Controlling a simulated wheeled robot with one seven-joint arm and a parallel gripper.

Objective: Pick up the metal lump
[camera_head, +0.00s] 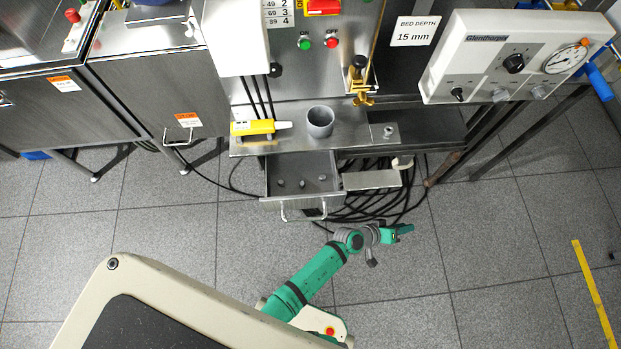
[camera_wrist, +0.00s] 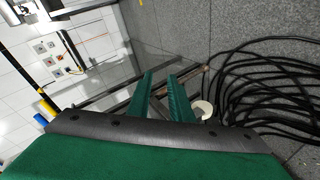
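Three small grey lumps (camera_head: 303,184) lie apart on the floor of an open metal drawer (camera_head: 333,172) in the head view. I cannot tell from their look which one is the metal lump. My gripper (camera_head: 410,228) is to the right of the drawer and nearer to my base, out over the floor. In the wrist view my gripper (camera_wrist: 162,80) has its two green fingers apart with nothing between them. It points away from the lumps, and none of them shows in that view.
The drawer has a front handle (camera_head: 303,213). Black cables (camera_head: 375,205) lie on the floor beside it.

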